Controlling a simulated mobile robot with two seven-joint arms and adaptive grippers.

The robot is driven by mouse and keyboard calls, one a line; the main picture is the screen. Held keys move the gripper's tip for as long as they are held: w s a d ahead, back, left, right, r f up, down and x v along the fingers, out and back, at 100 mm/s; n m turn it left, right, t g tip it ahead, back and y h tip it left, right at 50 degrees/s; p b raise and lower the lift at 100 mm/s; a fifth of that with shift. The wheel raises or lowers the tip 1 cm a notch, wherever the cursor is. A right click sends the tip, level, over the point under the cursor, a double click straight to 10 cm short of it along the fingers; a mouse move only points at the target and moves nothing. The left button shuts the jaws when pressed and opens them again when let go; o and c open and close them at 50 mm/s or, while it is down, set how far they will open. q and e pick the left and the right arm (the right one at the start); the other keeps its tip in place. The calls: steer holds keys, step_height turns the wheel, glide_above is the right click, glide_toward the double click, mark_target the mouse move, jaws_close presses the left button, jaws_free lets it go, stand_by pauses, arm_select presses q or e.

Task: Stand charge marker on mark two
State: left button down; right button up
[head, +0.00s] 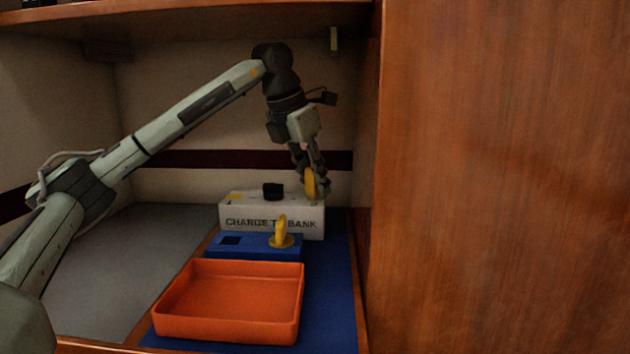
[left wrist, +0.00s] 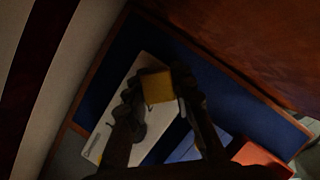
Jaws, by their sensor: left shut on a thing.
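My left gripper (head: 316,181) points down at the right end of the white box and is shut on a yellow marker (head: 310,184). The marker also shows between the fingertips in the left wrist view (left wrist: 157,86). The white box (head: 270,221) is lettered "CHARGE" and "BANK", with a middle part hard to read. It has a black knob (head: 273,191) and a yellow patch (head: 235,197) on top. The marker overlaps the box's right end in the head view; whether it touches the top I cannot tell. No numbered mark is readable. My right gripper is not in view.
A blue block (head: 256,252) stands before the white box, with a yellow upright handle (head: 281,233) and a dark square (head: 230,240) on it. An empty orange tray (head: 229,329) is in front. A wooden wall (head: 480,180) closes the right side. Grey floor at left is clear.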

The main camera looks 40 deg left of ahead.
arm_select(q)
steer(key=c, duration=1.6)
jaws_free()
steer(key=shift+f, duration=0.1)
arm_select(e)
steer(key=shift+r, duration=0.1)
arm_select(q)
steer(key=shift+r, duration=0.35)
steer(key=shift+s+r, duration=0.15)
steer(key=shift+r, duration=0.3)
steer(key=s+a, duration=0.1)
steer(key=s, duration=0.3)
steer(key=s+a+b, duration=0.1)
steer(key=s, duration=0.3)
steer(key=s+a+b, duration=0.1)
steer(key=s, duration=0.2)
steer(key=shift+s, duration=0.4)
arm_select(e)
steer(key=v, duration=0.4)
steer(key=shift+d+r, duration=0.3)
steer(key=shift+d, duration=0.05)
